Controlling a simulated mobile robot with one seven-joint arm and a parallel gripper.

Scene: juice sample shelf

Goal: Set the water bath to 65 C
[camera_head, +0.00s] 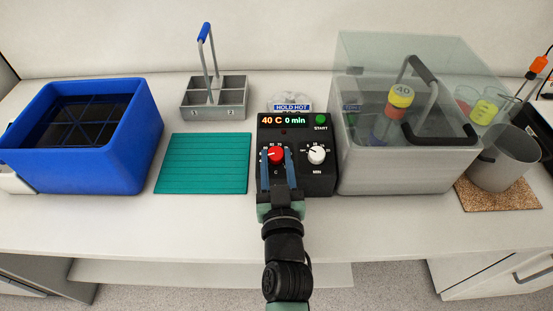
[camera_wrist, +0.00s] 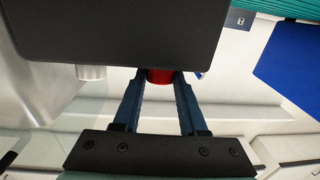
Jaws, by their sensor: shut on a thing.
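The water bath (camera_head: 405,165) is a grey tank with a clear lid, right of centre in the head view. Its black control box (camera_head: 320,181) stands at its left side. The display (camera_head: 284,120) reads 40 C and 0 min. My gripper (camera_head: 277,158) is shut on the red C knob (camera_head: 276,153), with a blue finger at each side of it. In the wrist view the red knob (camera_wrist: 159,76) sits between the two fingertips, partly hidden by the box. The white MIN knob (camera_head: 316,155) is to the right, untouched. The green START button (camera_head: 321,118) is above it.
A blue tub (camera_head: 140,130) with dark contents stands at left, beside a teal mat (camera_head: 203,165). A grey divided carrier (camera_head: 216,112) is behind the mat. A yellow-capped bottle marked 40 (camera_head: 401,95) shows through the lid. A grey pot (camera_head: 507,165) stands at right on a cork mat (camera_head: 500,201).

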